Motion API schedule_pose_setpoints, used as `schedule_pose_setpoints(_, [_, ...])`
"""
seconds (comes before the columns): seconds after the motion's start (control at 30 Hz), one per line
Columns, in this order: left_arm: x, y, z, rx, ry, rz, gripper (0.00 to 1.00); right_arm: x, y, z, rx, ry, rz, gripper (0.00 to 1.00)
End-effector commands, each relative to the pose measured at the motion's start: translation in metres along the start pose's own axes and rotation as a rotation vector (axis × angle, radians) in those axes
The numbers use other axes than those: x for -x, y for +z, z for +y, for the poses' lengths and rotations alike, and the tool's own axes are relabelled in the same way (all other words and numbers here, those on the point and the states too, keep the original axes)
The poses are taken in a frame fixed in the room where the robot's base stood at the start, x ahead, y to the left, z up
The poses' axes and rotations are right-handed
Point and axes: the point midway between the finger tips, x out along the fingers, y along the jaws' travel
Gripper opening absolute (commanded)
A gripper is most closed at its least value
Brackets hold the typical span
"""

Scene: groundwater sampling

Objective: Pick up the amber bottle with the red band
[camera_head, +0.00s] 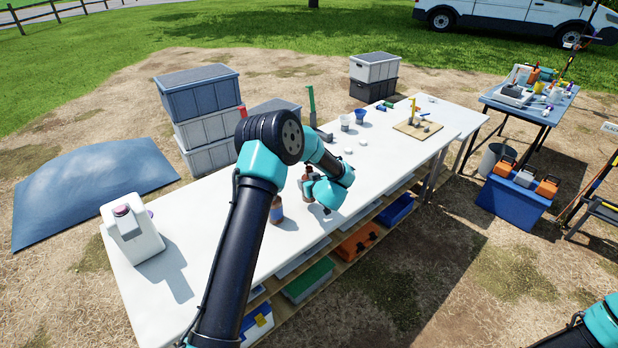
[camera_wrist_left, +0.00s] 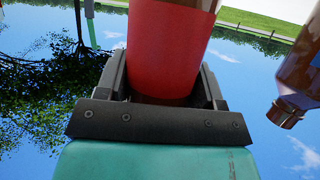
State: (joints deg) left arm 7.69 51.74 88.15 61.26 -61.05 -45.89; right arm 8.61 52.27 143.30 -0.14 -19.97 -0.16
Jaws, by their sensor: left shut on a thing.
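The amber bottle with the red band fills the top middle of the left wrist view, where its wide red band (camera_wrist_left: 168,45) sits between the fingers of my left gripper (camera_wrist_left: 163,82). The gripper is shut on the bottle at the band. In the head view, my left gripper (camera_head: 310,187) is over the front edge of the white table, with the held bottle (camera_head: 307,172) partly hidden by it. I cannot tell whether the bottle touches the table. My right gripper is out of view; only part of my right arm shows at the lower right.
Another amber bottle (camera_head: 277,210) stands close by on the white table (camera_head: 200,240); it also shows in the left wrist view (camera_wrist_left: 297,80). A white jug (camera_head: 132,232) stands at the table's left end. Small cups and a wooden board (camera_head: 418,128) are farther right.

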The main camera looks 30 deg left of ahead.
Motion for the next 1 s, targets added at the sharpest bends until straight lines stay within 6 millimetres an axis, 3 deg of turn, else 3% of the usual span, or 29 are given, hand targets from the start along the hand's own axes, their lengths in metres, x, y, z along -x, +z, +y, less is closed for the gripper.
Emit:
schedule_pose_setpoints(0.2, [0.046,0.013,-0.021,-0.002,0.001,0.0,0.3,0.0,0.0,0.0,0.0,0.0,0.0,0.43])
schedule_pose_setpoints(0.4, [0.076,0.022,-0.035,-0.001,0.001,0.0,0.3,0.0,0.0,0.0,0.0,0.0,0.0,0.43])
schedule_pose_setpoints(0.6, [0.088,0.026,-0.04,0.0,0.0,0.0,0.3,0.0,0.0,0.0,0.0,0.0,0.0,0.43])
schedule_pose_setpoints(1.0, [0.089,0.026,-0.041,0.001,0.0,0.001,0.3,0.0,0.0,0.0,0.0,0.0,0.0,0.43])
